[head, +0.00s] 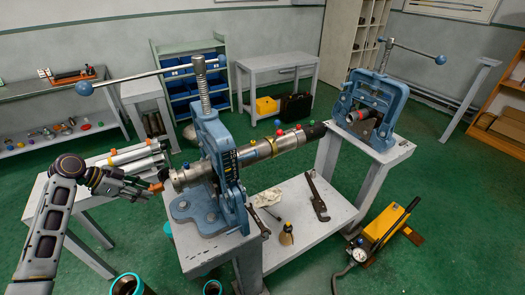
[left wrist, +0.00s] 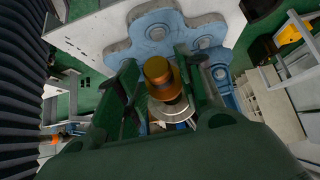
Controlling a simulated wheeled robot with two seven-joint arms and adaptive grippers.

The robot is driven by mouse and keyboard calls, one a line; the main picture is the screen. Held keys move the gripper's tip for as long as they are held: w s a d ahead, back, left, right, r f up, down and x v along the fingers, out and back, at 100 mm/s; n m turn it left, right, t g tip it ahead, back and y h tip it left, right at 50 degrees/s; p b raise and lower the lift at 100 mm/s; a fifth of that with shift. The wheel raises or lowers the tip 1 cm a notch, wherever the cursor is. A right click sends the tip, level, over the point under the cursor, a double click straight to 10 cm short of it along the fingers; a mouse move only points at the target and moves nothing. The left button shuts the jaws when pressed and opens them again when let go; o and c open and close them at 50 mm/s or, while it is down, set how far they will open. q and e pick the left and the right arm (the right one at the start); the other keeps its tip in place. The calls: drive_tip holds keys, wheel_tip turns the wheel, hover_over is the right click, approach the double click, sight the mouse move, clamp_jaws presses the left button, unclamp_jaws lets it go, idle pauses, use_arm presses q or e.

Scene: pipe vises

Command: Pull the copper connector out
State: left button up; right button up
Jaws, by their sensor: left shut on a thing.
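The copper connector (head: 156,187) is a small orange-brown piece at the near left end of the steel pipe assembly (head: 257,152). The assembly is clamped in the near blue vise (head: 213,165) and points toward the far right. My left gripper (head: 150,189) comes in from the left and is shut on the connector. In the left wrist view, the copper connector (left wrist: 160,77) shows between the green fingers, with a silver ring (left wrist: 172,109) close by. The fingers partly hide the connector, and I cannot tell whether it is still seated in the pipe. My right gripper is not in view.
A second blue vise (head: 370,105) stands on a pedestal at the right. A low shelf (head: 330,220) between holds a wrench (head: 317,197) and small tools. A side table with silver tubes (head: 137,155) lies behind my left arm. A yellow pump (head: 390,230) stands on the green floor.

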use_arm(q)
drive_tip(key=shift+a+r, duration=0.1)
drive_tip(key=p+v, duration=0.4)
drive_tip(key=v, duration=0.3)
drive_tip(key=shift+f+p, duration=0.2)
drive_tip(key=shift+p, duration=0.2)
idle(0.3)
drive_tip(key=shift+s+a, duration=0.15)
